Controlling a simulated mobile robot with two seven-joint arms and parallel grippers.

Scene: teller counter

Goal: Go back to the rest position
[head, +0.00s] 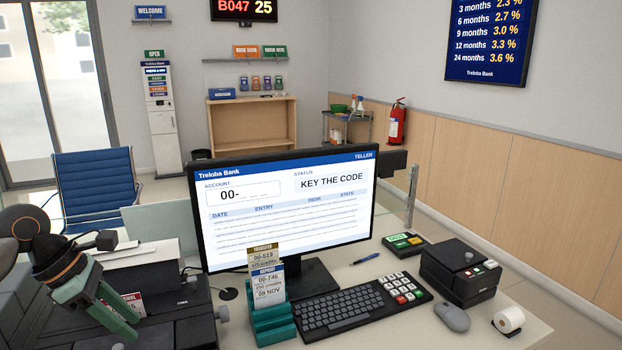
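My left gripper (128,325) is at the lower left, above a black printer-like machine (183,302). Its two green fingers point down and right, with a gap between them, and I see nothing held there. A small red and white card (133,304) shows behind the fingers, partly hidden. My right gripper is out of view.
The monitor (290,213) reads "KEY THE CODE". A blue chair (95,183) stands beyond.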

